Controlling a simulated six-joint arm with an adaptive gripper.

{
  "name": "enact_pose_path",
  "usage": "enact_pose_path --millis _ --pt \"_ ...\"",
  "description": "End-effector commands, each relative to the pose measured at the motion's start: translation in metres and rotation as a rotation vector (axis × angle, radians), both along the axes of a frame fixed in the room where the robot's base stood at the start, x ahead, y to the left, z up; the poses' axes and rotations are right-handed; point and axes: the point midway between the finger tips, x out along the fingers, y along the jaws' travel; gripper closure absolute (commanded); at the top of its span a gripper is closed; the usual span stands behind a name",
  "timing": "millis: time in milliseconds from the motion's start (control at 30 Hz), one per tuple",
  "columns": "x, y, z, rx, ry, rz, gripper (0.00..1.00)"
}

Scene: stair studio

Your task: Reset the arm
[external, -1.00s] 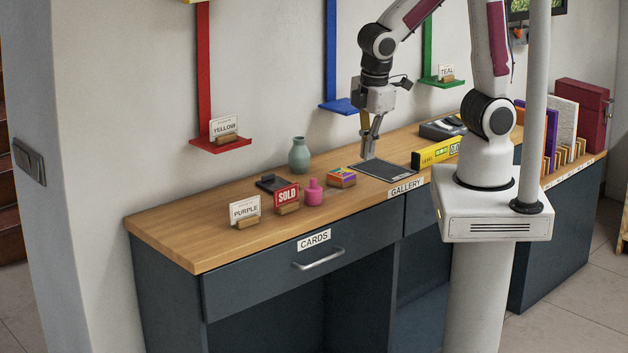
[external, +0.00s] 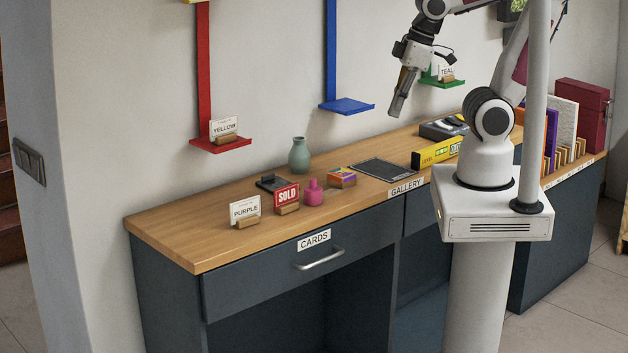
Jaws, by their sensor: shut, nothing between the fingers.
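My gripper (external: 398,112) is shut and empty. It hangs tilted in the air above the back of the wooden counter (external: 185,228), in front of the wall. It is to the right of the blue shelf (external: 347,106) and to the left of the green shelf (external: 442,83). The dark flat mat (external: 383,170) lies bare on the counter below it.
On the counter stand a PURPLE card (external: 245,209), a SOLD sign (external: 287,196), a pink bottle (external: 313,193), a green vase (external: 299,155), a small colourful box (external: 342,178) and a yellow level (external: 437,153). A red shelf (external: 221,145) holds a YELLOW card (external: 223,128). Upright panels (external: 562,122) stand at right.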

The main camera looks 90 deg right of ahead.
Motion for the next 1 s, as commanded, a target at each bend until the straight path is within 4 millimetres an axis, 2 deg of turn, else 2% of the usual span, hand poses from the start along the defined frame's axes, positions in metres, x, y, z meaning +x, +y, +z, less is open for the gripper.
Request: enact_pose_path --millis 400,800,1000 --pt "-0.011 -0.026 0.034 0.018 -0.166 -0.115 1.00" --pt "-0.011 -0.030 0.036 0.018 -0.174 -0.135 1.00" --pt "-0.011 -0.030 0.036 0.018 -0.174 -0.135 0.48"
